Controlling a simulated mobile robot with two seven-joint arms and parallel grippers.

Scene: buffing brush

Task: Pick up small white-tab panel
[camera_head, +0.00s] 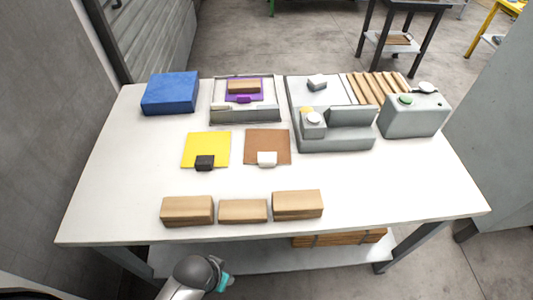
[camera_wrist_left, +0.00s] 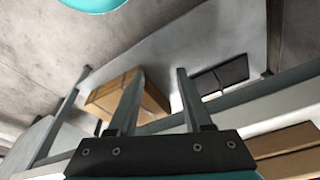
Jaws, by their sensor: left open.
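The white-tab panel (camera_head: 267,143) is a flat brown square lying on the white table. Its small white tab (camera_head: 267,158) is at its near edge. My left arm shows in the head view at the bottom, below the table's front edge; its fingers do not show there. In the left wrist view my left gripper (camera_wrist_left: 158,76) is open, its two fingers apart with nothing between them. The brown panel cannot be made out in that view. My right gripper is in neither view.
A yellow panel (camera_head: 206,147) with a black tab lies left of the brown one. Three wooden blocks (camera_head: 243,210) line the front. A blue box (camera_head: 170,93), a grey tray (camera_head: 247,117) with a purple panel and a grey fixture (camera_head: 345,143) stand behind. Bare table (camera_head: 400,185) lies at right.

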